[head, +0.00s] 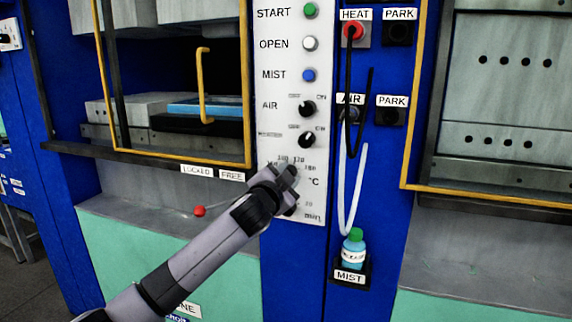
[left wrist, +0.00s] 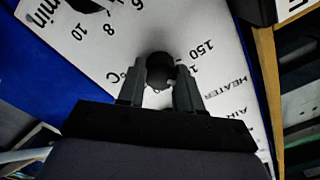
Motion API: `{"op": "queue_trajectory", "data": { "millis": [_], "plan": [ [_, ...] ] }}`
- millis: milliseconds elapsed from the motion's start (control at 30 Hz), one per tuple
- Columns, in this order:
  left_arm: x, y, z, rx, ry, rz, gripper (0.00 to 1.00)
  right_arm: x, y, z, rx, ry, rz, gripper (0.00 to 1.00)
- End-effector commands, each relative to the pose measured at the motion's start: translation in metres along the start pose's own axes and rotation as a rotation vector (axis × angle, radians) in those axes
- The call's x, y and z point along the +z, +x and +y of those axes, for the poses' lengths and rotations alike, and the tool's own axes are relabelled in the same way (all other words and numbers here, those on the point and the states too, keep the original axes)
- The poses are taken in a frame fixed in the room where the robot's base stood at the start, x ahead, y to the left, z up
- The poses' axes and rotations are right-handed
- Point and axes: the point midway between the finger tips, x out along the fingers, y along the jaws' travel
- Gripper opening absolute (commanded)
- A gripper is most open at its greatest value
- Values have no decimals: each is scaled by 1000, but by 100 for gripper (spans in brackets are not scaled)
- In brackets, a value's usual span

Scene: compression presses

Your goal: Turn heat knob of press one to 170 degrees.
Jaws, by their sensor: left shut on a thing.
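The heat knob (left wrist: 160,70) is a round black knob on the white control panel (head: 318,200) of the blue press. In the left wrist view it sits between my left gripper's (left wrist: 160,88) two fingers, which are shut on it. Numbers such as 150 and the °C mark show around it. In the head view my left gripper (head: 284,178) covers most of the knob and part of its scale, so I cannot read its pointer. My right gripper is not in view.
Above on the panel are a green START button (head: 310,10), a white OPEN button (head: 310,43), a blue MIST button (head: 309,75) and two black AIR and heater knobs (head: 307,108). Hoses (head: 349,180) and a mist bottle (head: 353,248) hang right. A red-tipped lever (head: 200,211) is left.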

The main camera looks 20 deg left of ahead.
Motion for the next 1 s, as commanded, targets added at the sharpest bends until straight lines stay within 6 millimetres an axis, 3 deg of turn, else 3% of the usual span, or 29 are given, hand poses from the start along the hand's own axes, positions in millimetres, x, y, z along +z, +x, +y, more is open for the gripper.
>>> {"op": "queue_trajectory", "data": {
  "millis": [500, 1000],
  "plan": [
    [-2, 0, -2, 1, 495, -1, 4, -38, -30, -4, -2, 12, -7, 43],
    [0, 0, 1, 2, 890, 0, 4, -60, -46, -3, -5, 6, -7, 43]
  ]
}}
